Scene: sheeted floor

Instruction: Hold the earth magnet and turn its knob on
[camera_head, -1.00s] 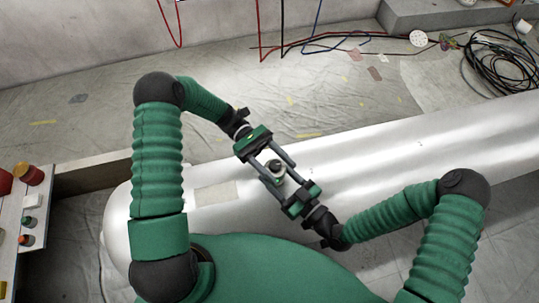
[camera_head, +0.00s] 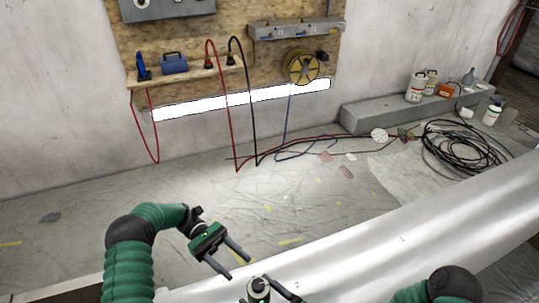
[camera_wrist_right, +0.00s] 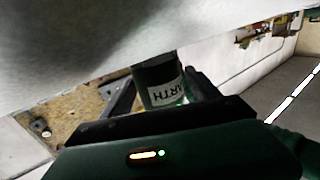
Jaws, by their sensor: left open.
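The earth magnet (camera_head: 258,292) is a dark green cylinder with a light top and dark knob, at the bottom edge of the head view. In the right wrist view its body (camera_wrist_right: 158,80) shows a white label reading "ARTH", close to the pale metal surface. My right gripper (camera_wrist_right: 160,88) has a finger on each side of the magnet and appears shut on it. In the head view only part of this gripper shows beside the magnet. My left gripper (camera_head: 240,269) is open and empty, up and left of the knob, its fingers apart from it.
A large shiny metal pipe (camera_head: 400,245) crosses the lower right. Coiled black cable (camera_head: 465,148) lies on the sheeted floor at the right. A grey ledge (camera_head: 385,115) with bottles and a wooden tool board (camera_head: 180,45) stand at the back.

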